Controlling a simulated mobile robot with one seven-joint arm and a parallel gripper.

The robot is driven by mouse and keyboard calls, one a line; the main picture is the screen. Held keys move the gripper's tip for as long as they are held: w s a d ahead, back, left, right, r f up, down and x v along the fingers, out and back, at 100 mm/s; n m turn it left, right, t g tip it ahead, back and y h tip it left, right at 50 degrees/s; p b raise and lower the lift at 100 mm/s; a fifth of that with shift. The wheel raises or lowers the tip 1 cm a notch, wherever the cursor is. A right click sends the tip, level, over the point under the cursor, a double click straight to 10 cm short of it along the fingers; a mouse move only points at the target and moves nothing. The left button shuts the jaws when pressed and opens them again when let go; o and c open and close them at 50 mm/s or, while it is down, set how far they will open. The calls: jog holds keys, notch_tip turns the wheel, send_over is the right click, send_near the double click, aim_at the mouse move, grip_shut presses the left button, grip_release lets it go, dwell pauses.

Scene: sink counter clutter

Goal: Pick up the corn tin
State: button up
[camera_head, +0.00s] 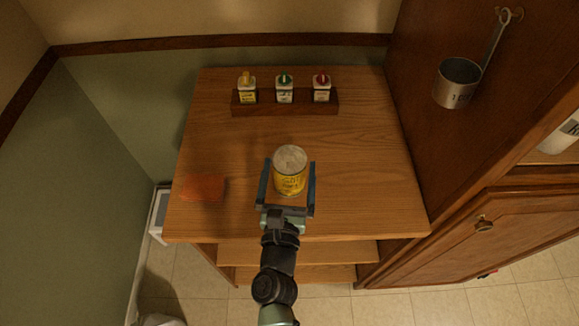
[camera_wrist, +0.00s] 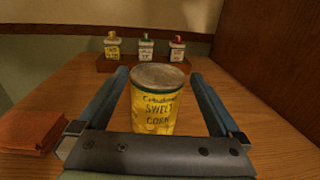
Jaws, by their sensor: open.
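The corn tin (camera_head: 290,172) is a yellow can with a pale metal lid, standing upright near the front middle of the wooden counter. In the wrist view the tin (camera_wrist: 156,103) shows its "Sweet Corn" label facing me. My gripper (camera_head: 287,182) is open, with one blue finger on each side of the tin. In the wrist view the gripper (camera_wrist: 160,85) shows a gap between each finger and the tin, wider on the right. The lowest part of the tin is hidden behind the gripper's crossbar in the wrist view.
A wooden rack (camera_head: 286,109) with several small bottles stands at the back of the counter. An orange-red folded cloth (camera_head: 202,188) lies at the left. A wooden cabinet (camera_head: 440,160) borders the right side, with a metal cup (camera_head: 457,84) hanging on it. The counter right of the tin is clear.

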aim_at(291, 146)
jog(key=shift+w+d+f, duration=0.15)
jog(key=shift+w, duration=1.55)
jog(key=shift+w+d+f, duration=0.1)
jog(key=shift+w, duration=1.55)
grip_shut()
jog(key=shift+r, duration=0.1)
